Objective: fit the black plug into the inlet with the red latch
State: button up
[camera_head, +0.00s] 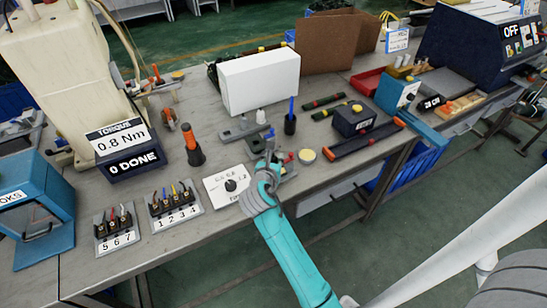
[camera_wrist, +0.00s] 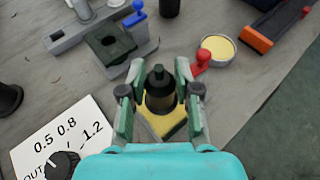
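My gripper (camera_head: 268,158) points down over the bench. In the wrist view its green-grey fingers (camera_wrist: 160,80) stand on either side of a black, stepped round piece (camera_wrist: 160,95), which looks like the plug. I cannot tell whether the fingers press on it. A yellow block (camera_wrist: 165,125) shows just below the black piece; whether the piece is seated in it is hidden. A red latch knob (camera_wrist: 202,58) stands close to the right finger. A grey fixture with a blue knob (camera_wrist: 138,10) and a dark square socket (camera_wrist: 110,43) lies to the upper left.
A round dish of yellow material (camera_wrist: 217,50) and an orange-ended bar (camera_wrist: 257,38) lie to the right. A white dial card (camera_wrist: 62,140) is at lower left. A black cup with a blue pen (camera_head: 290,122) and a white box (camera_head: 260,80) stand behind.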

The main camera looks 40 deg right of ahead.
jog(key=o, duration=0.3)
jog(key=shift+o, duration=0.2)
jog(key=v, duration=1.2)
jog(key=s+a+f+m+t+y, duration=0.2)
jog(key=s+a+f+m+y, duration=0.25)
jog(key=s, duration=0.35)
jog(key=s+a+f+m+t+y, duration=0.2)
jog(key=s+a+f+m+y, duration=0.3)
jog(key=s, duration=0.3)
jog(key=s+a+r+m+t+y, duration=0.1)
jog(key=s+a+r+m, duration=0.1)
jog(key=s+r+m, duration=0.2)
jog(key=s+a+r+m+t, duration=0.2)
jog(key=s+a+r+m, duration=0.1)
jog(key=s+m, duration=0.8)
jog(key=shift+s+r+y, duration=0.35)
jog(key=shift+s+r, duration=0.25)
jog(key=shift+s, duration=0.6)
